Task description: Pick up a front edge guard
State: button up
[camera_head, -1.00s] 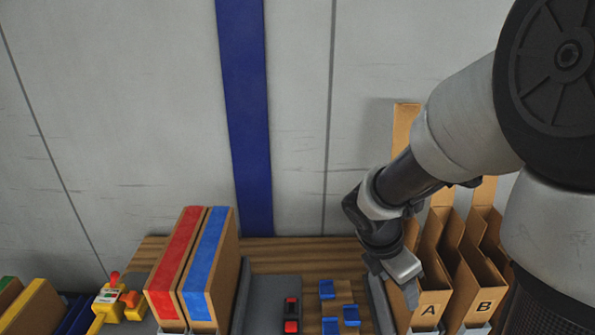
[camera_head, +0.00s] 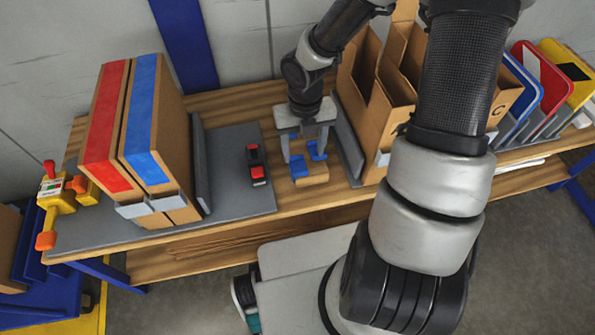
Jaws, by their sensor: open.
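Small blue pieces (camera_head: 299,168), which look like the edge guards, sit by a small tan block on the wooden bench. A second blue piece (camera_head: 317,150) is behind and to the right. My gripper (camera_head: 304,156) points down over this group, its two fingers spread. The right finger is close to the rear blue piece and the left finger is left of the group. I cannot tell whether the fingers touch anything. Nothing is visibly held. The gripper may hide other blue pieces.
A black and red tool (camera_head: 257,165) lies on a grey mat (camera_head: 228,160) to the left. Tall cartons with red and blue bands (camera_head: 150,130) stand farther left. Open cardboard bins (camera_head: 362,70) stand close on the right behind a grey divider. Signs (camera_head: 540,78) stand at far right.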

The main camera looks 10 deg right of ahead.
aim_at(301, 171)
notch_tip(301, 171, down, 4)
jog(key=shift+b, duration=0.7)
jog(key=f+b, duration=0.2)
jog(key=f, duration=0.1)
jog(key=f+b, duration=0.1)
jog(key=f, duration=0.1)
jog(key=shift+w+a+f, duration=0.1)
jog(key=shift+w+a, duration=0.05)
jog(key=shift+a, duration=0.15)
jog(key=c, duration=1.2)
jog(key=shift+o, duration=0.2)
